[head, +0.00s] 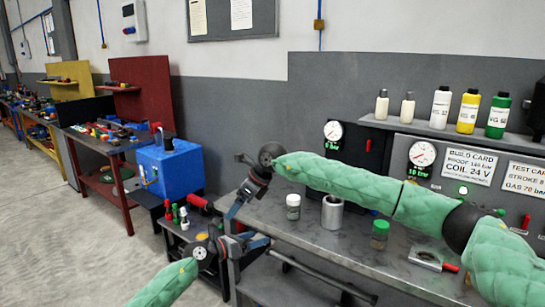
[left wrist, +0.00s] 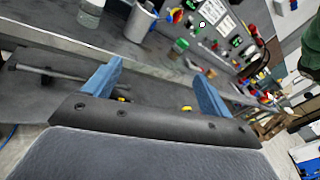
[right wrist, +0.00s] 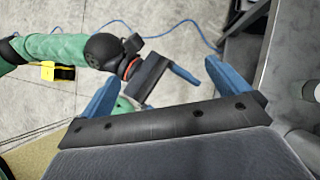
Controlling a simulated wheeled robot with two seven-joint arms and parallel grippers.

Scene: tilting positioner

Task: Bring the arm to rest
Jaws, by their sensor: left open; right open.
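My left gripper (head: 252,240) is low in the middle of the head view, just off the front left edge of the bench. In the left wrist view its two blue fingers (left wrist: 158,82) stand wide apart with nothing between them. My right arm, in a green sleeve, reaches from the right across the bench, and its gripper (head: 232,213) hangs over the bench's left end, close above the left one. In the right wrist view its blue fingers (right wrist: 165,80) are apart and empty. My left gripper also shows there, beyond the right fingers.
The grey bench (head: 315,235) carries a glass jar (head: 293,207), a metal cylinder (head: 332,212), a green-lidded jar (head: 379,235) and a square metal part (head: 425,259). Gauges and bottles stand behind. A blue box (head: 170,168) and a low cart (head: 195,228) are on the left. Floor is open at far left.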

